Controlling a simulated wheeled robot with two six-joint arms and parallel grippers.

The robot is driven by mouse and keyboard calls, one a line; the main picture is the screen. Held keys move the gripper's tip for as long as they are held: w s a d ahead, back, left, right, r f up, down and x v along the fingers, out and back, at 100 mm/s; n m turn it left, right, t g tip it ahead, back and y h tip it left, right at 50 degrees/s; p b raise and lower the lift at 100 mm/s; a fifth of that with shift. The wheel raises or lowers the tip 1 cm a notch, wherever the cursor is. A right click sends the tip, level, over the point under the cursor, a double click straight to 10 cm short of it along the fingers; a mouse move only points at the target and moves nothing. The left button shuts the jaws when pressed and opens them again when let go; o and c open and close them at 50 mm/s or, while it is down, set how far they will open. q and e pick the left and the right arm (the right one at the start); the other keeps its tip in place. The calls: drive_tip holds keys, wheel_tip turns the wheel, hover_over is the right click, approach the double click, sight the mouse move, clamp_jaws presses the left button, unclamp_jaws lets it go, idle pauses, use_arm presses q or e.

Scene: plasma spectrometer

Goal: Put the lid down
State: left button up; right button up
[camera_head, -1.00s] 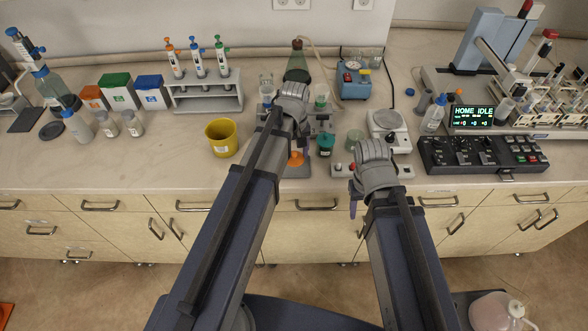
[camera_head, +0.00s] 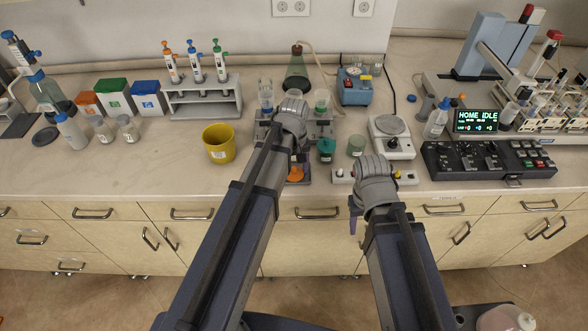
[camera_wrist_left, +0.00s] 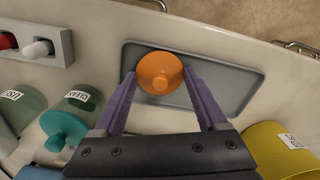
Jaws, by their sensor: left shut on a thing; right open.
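My left gripper (camera_wrist_left: 160,90) is shut on an orange lid (camera_wrist_left: 160,72) with a round knob. The lid sits between its two purple fingers, above or on a flat grey tray (camera_wrist_left: 232,85); I cannot tell if it touches. In the head view the orange lid (camera_head: 295,174) shows below the left gripper, near the counter's front edge, and the gripper's fingers are mostly hidden by the wrist. My right gripper (camera_head: 356,212) is open, near the front edge to the right; its fingers are partly hidden by its arm.
A yellow bucket (camera_head: 219,143) stands left of the tray. A teal-lidded jar (camera_head: 326,149) and a grey-green jar (camera_head: 357,146) stand behind it on the right. A small switch box (camera_head: 343,176) lies right of the tray.

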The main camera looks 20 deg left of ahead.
sight(294, 168)
use_arm(q)
drive_tip(key=o, duration=1)
drive_tip(key=shift+f, duration=0.1)
drive_tip(key=shift+o, duration=0.2)
wheel_tip(294, 168, up, 12)
drive_tip(key=p, duration=1.2)
drive_tip(key=s+d+m+y, duration=0.1)
drive_tip(key=s+d+m, duration=0.9)
drive_tip(key=s, duration=0.4)
drive_tip(key=shift+s+d+r+m, duration=0.15)
drive_tip(key=shift+d+r+m, duration=0.05)
drive_tip(key=shift+d+m, duration=0.1)
